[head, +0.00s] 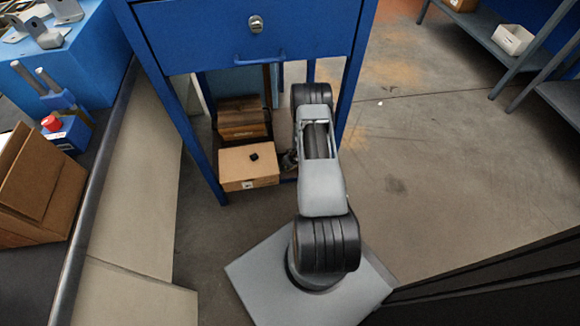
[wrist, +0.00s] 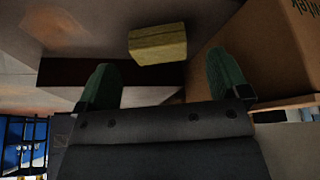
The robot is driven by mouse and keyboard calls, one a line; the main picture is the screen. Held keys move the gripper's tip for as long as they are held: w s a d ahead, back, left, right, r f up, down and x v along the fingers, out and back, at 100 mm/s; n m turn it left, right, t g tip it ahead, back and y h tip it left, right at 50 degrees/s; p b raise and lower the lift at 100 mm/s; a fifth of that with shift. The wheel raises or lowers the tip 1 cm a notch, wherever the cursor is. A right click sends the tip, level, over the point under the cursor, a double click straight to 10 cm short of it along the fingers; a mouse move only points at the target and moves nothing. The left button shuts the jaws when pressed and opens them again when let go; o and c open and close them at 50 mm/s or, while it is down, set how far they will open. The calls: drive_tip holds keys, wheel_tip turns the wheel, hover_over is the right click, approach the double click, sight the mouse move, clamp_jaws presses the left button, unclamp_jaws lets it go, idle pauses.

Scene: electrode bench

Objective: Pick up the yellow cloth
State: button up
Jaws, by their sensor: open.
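The yellow cloth (wrist: 157,43) shows in the wrist view as a small folded, block-like piece, near the top centre. My gripper (wrist: 160,70) is open, with its two green fingers spread apart. In the picture the cloth lies just beyond the fingertips, in line with the gap between them, and nothing is held. I cannot tell how far off it is. In the head view I do not make out the cloth, and my arm hides most of the gripper.
A blue drawer cabinet (head: 246,40) stands ahead, with cardboard boxes (head: 249,168) under it. A large box (wrist: 262,45) is close at the right in the wrist view. A bench with another carton (head: 38,185) is at the left. Open floor (head: 450,170) lies to the right.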

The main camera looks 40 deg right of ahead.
drive_tip(key=shift+x, duration=1.4)
drive_tip(key=c, duration=1.1)
drive_tip(key=shift+o, duration=0.2)
wheel_tip(320, 180, up, 10)
drive_tip(key=p, duration=0.2)
drive_tip(key=shift+p, duration=0.3)
